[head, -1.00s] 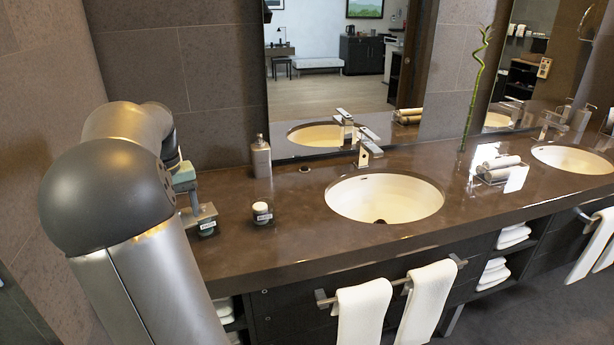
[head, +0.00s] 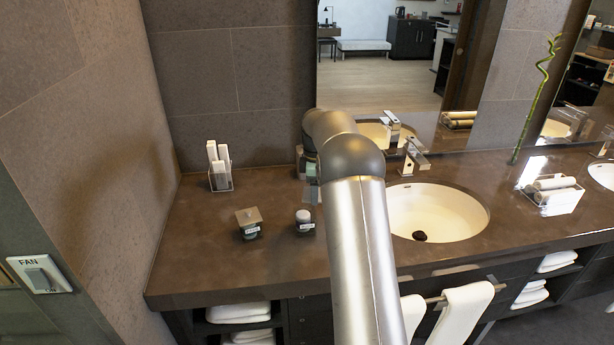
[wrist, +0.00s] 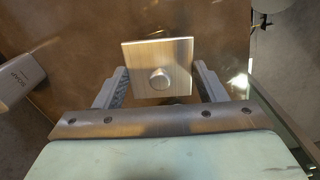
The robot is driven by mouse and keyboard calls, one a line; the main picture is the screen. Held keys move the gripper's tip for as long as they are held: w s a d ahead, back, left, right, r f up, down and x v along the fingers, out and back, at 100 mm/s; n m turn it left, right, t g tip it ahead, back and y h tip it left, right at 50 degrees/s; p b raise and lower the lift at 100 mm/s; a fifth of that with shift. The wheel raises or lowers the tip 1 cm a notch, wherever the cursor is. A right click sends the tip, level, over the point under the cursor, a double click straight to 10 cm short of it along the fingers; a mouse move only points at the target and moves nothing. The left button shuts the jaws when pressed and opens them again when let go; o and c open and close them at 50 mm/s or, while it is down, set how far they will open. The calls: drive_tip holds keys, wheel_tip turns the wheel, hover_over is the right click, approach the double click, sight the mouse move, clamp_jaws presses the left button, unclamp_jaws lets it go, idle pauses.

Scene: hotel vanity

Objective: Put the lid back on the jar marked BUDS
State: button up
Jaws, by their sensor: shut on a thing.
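A square brushed-metal lid with a round knob (wrist: 158,52) sits between the two fingers of my gripper (wrist: 160,84) in the wrist view. My gripper is shut on this lid by its side edges.
A clear holder with white upright items (head: 220,181) stands at the back left of the counter (head: 200,262). The basin (head: 437,212) and tap (head: 414,154) lie to the right of my arm.

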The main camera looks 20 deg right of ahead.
sight(305, 192)
drive_tip(key=shift+w+a+f+n, duration=0.15)
drive_tip(key=shift+w+a+n, duration=0.4)
drive_tip(key=shift+w+a+f+n, duration=0.15)
drive_tip(key=shift+w+a+n, duration=0.35)
drive_tip(key=shift+n, duration=0.05)
drive_tip(key=shift+w+a+f, duration=0.1)
drive_tip(key=shift+f, duration=0.1)
wheel_tip(305, 192, down, 4)
drive_tip(key=b, duration=0.2)
drive_tip(key=shift+b, duration=0.35)
drive_tip(key=shift+f+b, duration=0.4)
drive_tip(key=shift+f, duration=0.4)
drive_tip(key=shift+f, duration=0.55)
idle(0.5)
drive_tip(key=o, duration=1.3)
